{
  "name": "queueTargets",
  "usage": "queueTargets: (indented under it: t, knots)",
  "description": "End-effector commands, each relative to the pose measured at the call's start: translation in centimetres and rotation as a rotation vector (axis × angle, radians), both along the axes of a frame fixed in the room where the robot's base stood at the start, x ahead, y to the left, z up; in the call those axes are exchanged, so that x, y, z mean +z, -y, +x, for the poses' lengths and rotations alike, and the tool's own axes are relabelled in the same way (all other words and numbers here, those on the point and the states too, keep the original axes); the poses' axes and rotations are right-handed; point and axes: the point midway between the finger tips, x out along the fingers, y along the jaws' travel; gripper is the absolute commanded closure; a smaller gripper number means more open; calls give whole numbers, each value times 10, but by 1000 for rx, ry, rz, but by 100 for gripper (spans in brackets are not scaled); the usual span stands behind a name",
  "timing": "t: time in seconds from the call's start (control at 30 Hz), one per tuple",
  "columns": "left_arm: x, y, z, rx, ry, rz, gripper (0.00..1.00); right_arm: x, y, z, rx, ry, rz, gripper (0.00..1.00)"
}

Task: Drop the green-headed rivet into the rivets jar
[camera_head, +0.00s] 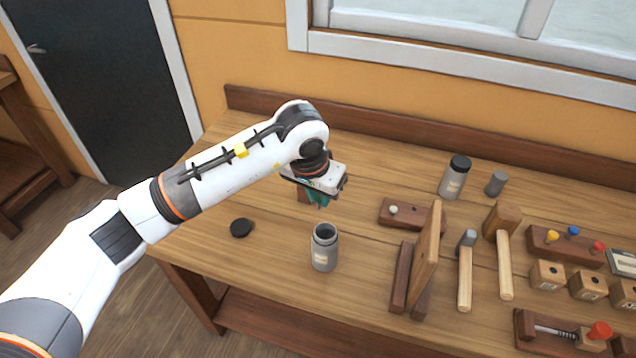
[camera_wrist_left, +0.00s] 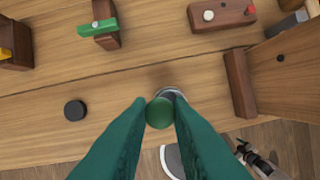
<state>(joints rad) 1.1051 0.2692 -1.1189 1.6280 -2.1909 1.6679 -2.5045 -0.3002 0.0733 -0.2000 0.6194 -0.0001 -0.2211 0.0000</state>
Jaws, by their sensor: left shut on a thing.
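My left gripper (camera_head: 319,203) hangs above the bench behind the open jar, its teal fingers pointing down. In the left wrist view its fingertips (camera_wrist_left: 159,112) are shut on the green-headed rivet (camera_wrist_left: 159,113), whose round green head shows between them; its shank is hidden. The rivet cannot be made out in the head view. A grey open-topped jar (camera_head: 324,250) with a pale label stands upright near the bench's front edge; the label is too small to read. In the left wrist view, part of a pale rim (camera_wrist_left: 174,91) shows just behind the rivet head. My right gripper is not in view.
A black lid (camera_head: 241,228) lies left of the open jar. A black-capped jar (camera_head: 455,177) and a small grey cylinder (camera_head: 496,183) stand at the back. An upright board (camera_head: 427,250), mallets (camera_head: 503,250) and wooden blocks fill the right side.

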Motion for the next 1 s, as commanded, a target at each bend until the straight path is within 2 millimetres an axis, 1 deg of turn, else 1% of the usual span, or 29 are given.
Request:
queueTargets:
  t: [0.03, 0.1, 0.37, 0.4, 0.53, 0.57, 0.87, 1.0]
  knots:
    - [-3, 0, 0, 1, -1, -1, 100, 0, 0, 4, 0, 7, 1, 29]
    - [-6, 0, 0, 0, 0, -1, 100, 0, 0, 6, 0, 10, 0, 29]
    - [-7, 0, 0, 0, 0, 0, 100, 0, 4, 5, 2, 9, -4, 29]
    - [-7, 0, 0, 0, 0, 0, 80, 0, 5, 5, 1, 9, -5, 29]
    - [-7, 0, 0, 1, 0, 0, 58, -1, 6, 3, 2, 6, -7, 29]
    - [-6, 0, 0, 1, 0, 0, 56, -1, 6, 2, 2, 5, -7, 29]
    - [-5, -1, 0, 1, 1, 0, 56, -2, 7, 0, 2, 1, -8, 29]
    - [8, -3, -2, 0, 4, -1, 56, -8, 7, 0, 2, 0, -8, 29]
